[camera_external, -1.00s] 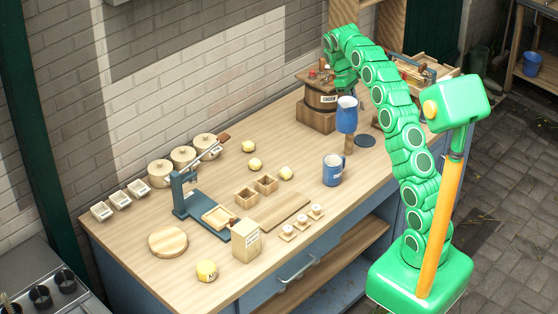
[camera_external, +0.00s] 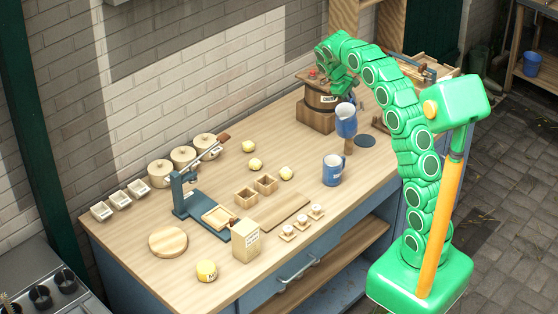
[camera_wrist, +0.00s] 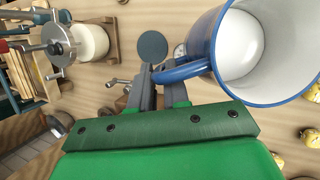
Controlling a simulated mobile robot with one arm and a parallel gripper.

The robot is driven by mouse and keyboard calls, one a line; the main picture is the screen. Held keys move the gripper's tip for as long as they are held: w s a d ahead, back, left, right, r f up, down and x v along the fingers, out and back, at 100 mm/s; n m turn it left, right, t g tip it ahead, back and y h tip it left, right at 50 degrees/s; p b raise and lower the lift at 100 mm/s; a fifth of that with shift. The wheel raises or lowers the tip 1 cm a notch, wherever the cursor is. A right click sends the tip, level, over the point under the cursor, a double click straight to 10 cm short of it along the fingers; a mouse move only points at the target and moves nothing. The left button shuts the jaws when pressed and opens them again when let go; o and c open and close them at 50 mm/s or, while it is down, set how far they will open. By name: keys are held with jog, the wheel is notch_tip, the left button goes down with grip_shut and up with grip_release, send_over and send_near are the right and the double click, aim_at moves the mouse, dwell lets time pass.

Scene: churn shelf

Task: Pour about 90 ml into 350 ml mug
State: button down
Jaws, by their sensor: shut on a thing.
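A blue jug (camera_external: 346,124) hangs in the air behind the mug in the external view, slightly tilted. My gripper (camera_wrist: 160,84) is shut on the jug's handle in the wrist view. There the jug (camera_wrist: 205,45) fills the upper right, and its white contents (camera_wrist: 240,45) show inside; the exact level is hard to tell. The blue mug (camera_external: 332,172) with a white label stands upright on the bench, apart from the jug and nearer the front edge. The mug's inside is too small to read. I cannot make out the mug for certain in the wrist view.
A wooden churn (camera_external: 321,97) on a block stands at the back. A dark blue disc (camera_external: 365,141) lies right of the jug. A lever press (camera_external: 190,190), small wooden boxes (camera_external: 246,198), a board (camera_external: 278,211) and yellow balls (camera_external: 286,173) occupy the left and middle bench.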

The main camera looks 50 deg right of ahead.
aim_at(347, 107)
jog(key=shift+s+a+r+h, duration=0.1)
jog(key=shift+s+a+h, duration=0.2)
jog(key=shift+a+h, duration=0.6)
jog(key=shift+s+a+r+m+t+h, duration=0.15)
jog(key=shift+s+a+m+t+h, duration=0.1)
jog(key=shift+a+h, duration=0.35)
jog(key=shift+s+a+r+m+t+h, duration=0.1)
jog(key=shift+s+a+m+t+h, duration=0.15)
jog(key=shift+a+h, duration=0.3)
jog(key=shift+a+r+t+h, duration=0.25)
jog(key=shift+a+t+h, duration=0.05)
jog(key=shift+a+h, duration=0.25)
jog(key=shift+s+a+m+h, duration=0.3)
jog(key=shift+a+h, duration=0.15)
jog(key=shift+h, duration=0.35)
jog(key=shift+s+a+r+t+h, duration=0.1)
jog(key=shift+s+a+t+h, duration=0.15)
jog(key=shift+a+h, duration=0.5)
jog(key=shift+a+f+m+h, duration=0.1)
jog(key=shift+f+m+h, duration=0.25)
jog(key=shift+h, duration=0.1)
jog(key=shift+s+a+f+h+p, duration=0.2)
jog(key=shift+a+f+h+p, duration=0.1)
jog(key=shift+a+f+h, duration=0.15)
jog(key=shift+s+a+r+m+h, duration=0.15)
jog(key=shift+a+h, duration=0.1)
jog(key=shift+a, duration=0.2)
jog(key=shift+s+a+r+m+h, duration=0.1)
jog(key=shift+s+a+r+h, duration=0.1)
jog(key=shift+a, duration=0.25)
